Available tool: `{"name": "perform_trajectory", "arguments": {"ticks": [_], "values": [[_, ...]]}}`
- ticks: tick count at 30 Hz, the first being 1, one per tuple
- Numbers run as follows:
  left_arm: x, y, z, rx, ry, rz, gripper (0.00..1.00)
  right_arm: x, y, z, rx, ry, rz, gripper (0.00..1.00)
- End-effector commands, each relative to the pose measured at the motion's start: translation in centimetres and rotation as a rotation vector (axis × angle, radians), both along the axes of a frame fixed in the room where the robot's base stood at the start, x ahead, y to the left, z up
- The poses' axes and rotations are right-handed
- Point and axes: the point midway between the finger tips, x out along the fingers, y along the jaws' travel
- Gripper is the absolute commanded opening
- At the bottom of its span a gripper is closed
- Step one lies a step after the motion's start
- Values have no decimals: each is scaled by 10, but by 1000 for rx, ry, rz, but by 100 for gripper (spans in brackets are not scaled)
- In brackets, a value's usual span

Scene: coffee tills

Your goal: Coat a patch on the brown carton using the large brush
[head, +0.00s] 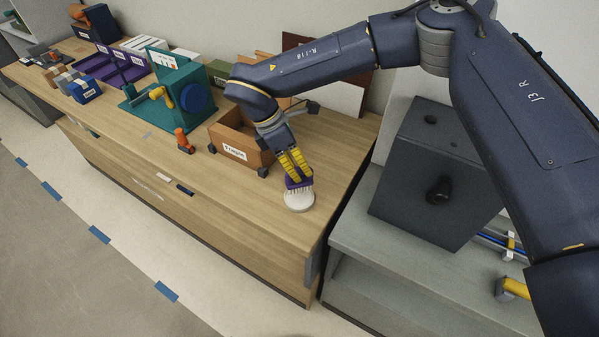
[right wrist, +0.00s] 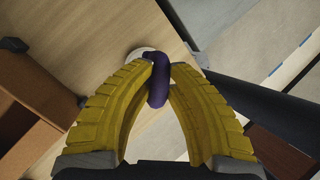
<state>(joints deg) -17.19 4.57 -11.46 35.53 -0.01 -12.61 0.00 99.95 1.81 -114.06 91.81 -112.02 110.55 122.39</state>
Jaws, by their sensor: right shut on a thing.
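My right gripper (head: 292,163) is shut on a brush with a purple handle (head: 298,184) and pale bristles. The bristles point down at a round white dish (head: 299,202) near the bench's right end; whether they touch it I cannot tell. In the right wrist view, the yellow fingers (right wrist: 160,72) close on the purple handle (right wrist: 158,88), with the dish's edge (right wrist: 141,54) behind. The brown carton (head: 233,153), with a white label on its front, stands open-topped to the left of the gripper. My left gripper is out of view.
A teal machine with a blue round part (head: 193,98) and an orange tool (head: 183,140) stand left of the carton. Purple trays (head: 98,66) lie farther left. A dark grey box (head: 430,175) stands on the grey cabinet at right. The bench front is mostly clear.

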Motion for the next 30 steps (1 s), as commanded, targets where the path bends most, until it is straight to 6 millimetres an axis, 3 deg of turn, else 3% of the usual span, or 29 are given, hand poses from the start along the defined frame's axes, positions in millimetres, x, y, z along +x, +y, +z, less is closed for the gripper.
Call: {"name": "perform_trajectory", "arguments": {"ticks": [15, 30], "values": [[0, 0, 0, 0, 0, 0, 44, 0, 0, 33, -1, -2, 0, 0], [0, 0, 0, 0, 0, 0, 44, 0, 0, 36, 0, 0, 0, 0]]}}
